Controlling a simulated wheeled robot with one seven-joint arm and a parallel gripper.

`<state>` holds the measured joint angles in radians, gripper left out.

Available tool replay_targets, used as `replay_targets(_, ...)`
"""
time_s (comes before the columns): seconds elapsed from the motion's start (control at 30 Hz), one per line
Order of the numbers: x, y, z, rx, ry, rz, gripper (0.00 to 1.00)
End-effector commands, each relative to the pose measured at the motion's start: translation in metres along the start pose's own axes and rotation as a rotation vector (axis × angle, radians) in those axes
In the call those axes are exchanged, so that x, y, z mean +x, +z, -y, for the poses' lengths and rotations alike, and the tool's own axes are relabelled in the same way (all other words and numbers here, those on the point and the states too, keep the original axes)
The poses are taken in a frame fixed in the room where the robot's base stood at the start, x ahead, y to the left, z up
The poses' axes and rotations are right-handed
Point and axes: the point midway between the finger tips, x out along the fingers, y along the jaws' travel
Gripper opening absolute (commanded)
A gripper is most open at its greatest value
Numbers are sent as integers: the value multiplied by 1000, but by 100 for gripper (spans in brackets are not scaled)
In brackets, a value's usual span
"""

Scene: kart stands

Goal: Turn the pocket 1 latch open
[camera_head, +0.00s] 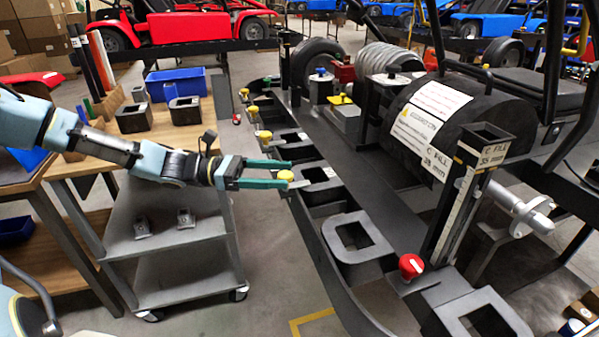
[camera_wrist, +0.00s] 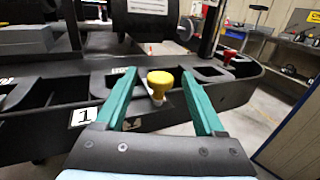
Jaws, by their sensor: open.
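The pocket 1 latch has a yellow knob (camera_wrist: 160,80) on a pale stem, beside a pocket in the dark kart frame. A white label with a "1" (camera_wrist: 85,117) is on the frame's side, left of it. In the head view the knob (camera_head: 285,176) is at the frame's near edge. My gripper (camera_head: 289,174) is open, reaching in from the left with its green fingers either side of the knob. In the wrist view my gripper (camera_wrist: 159,76) shows a gap between each finger and the knob. The latch's plate is partly hidden.
Several other yellow knobs (camera_head: 264,136) line the frame edge farther back. A red knob (camera_head: 411,265) and a tall dark post (camera_head: 468,190) stand at the right. A grey cart (camera_head: 190,250) is below my arm. A wooden bench (camera_head: 150,140) with a blue bin (camera_head: 175,82) is behind.

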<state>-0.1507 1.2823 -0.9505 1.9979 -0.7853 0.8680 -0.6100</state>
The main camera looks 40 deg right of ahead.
Motion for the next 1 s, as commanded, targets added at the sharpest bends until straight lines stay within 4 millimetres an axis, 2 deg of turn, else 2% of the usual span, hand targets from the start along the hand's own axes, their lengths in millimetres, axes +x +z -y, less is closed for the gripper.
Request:
replay_targets(0.1,22,2,1,1,-4,3,71)
replay_targets(0.3,45,1,0,1,-1,1,71)
replay_targets(0.7,51,-1,0,2,0,-2,70)
replay_targets(1.0,50,-1,0,2,0,-2,36)
